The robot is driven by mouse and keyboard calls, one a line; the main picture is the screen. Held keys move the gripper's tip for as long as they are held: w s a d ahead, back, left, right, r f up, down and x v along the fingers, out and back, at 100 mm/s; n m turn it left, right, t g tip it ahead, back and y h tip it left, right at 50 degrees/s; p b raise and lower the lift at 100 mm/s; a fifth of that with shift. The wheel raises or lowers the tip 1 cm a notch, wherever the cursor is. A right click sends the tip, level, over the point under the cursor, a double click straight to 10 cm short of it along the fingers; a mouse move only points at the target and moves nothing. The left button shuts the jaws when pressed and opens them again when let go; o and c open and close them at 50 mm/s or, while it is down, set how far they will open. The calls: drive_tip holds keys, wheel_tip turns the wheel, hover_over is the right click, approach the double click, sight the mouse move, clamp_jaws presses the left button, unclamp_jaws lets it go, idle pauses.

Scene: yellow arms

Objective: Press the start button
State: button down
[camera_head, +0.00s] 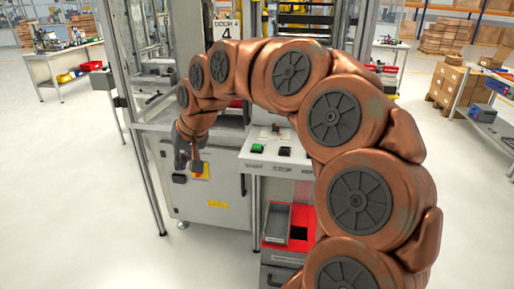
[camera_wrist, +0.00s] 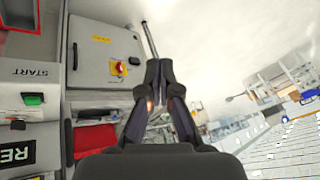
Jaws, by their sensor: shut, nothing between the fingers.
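The green start button (camera_head: 257,148) sits on the light control ledge of the machine. In the wrist view the green button (camera_wrist: 32,99) is at the left, beside the printed word START (camera_wrist: 31,72). My gripper (camera_wrist: 158,70) is shut and empty, with its two dark fingers together. In the head view my gripper (camera_head: 181,160) hangs in front of the grey cabinet, left of the ledge and clear of the green button. My copper arm arches over from the right and hides part of the machine.
A black button (camera_head: 284,151) is beside the green one. A red switch on a yellow plate (camera_wrist: 118,68) is on the grey cabinet (camera_wrist: 90,40). A grey bin (camera_head: 276,223) stands in a red holder below the ledge. The floor at left is open.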

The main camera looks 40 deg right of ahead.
drive_tip(key=w+d+r+m+t+h, duration=0.15)
drive_tip(key=w+d+m, duration=0.4)
drive_tip(key=d, duration=0.85)
drive_tip(key=m+t+h, duration=0.2)
drive_tip(key=m+h, duration=0.1)
hover_over(258, 146)
drive_tip(key=shift+s+f+b, duration=0.1)
drive_tip(key=shift+f+b, duration=0.3)
drive_tip(key=shift+f, duration=0.1)
wheel_tip(258, 146, down, 8)
drive_tip(key=b, duration=0.3)
drive_tip(key=shift+r, duration=0.25)
drive_tip(key=shift+f+b, duration=0.6)
drive_tip(key=shift+f, duration=0.05)
drive_tip(key=shift+f, duration=0.1)
drive_tip(key=shift+a+f+b, duration=0.1)
drive_tip(key=shift+f+b, duration=0.25)
drive_tip(key=shift+b, duration=0.25)
